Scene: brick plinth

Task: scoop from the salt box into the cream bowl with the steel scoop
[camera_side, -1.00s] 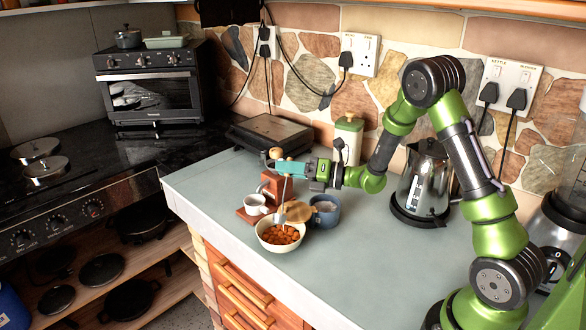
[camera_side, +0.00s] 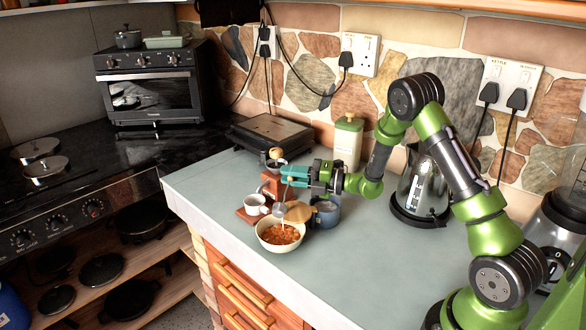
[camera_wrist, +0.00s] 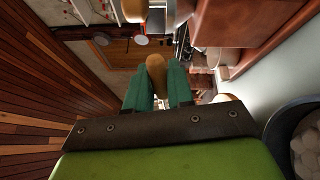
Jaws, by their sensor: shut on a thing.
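My gripper (camera_side: 293,174) has teal fingers shut on the steel scoop (camera_side: 279,210), holding it above the cream bowl. The scoop hangs down with its head over the bowl's back rim. A thin pale streak shows between its head and the bowl. The cream bowl (camera_side: 262,238) holds orange-brown pieces. The salt box, seemingly the blue-grey pot (camera_side: 325,214), stands right of the bowl; a dark-rimmed container with pale lumps (camera_wrist: 305,148) shows at the wrist view's right edge. In the wrist view my gripper (camera_wrist: 158,75) has a tan piece between its fingers; the scoop head is hidden.
A round wooden lid (camera_side: 299,211) lies beside the pot. The front counter is clear.

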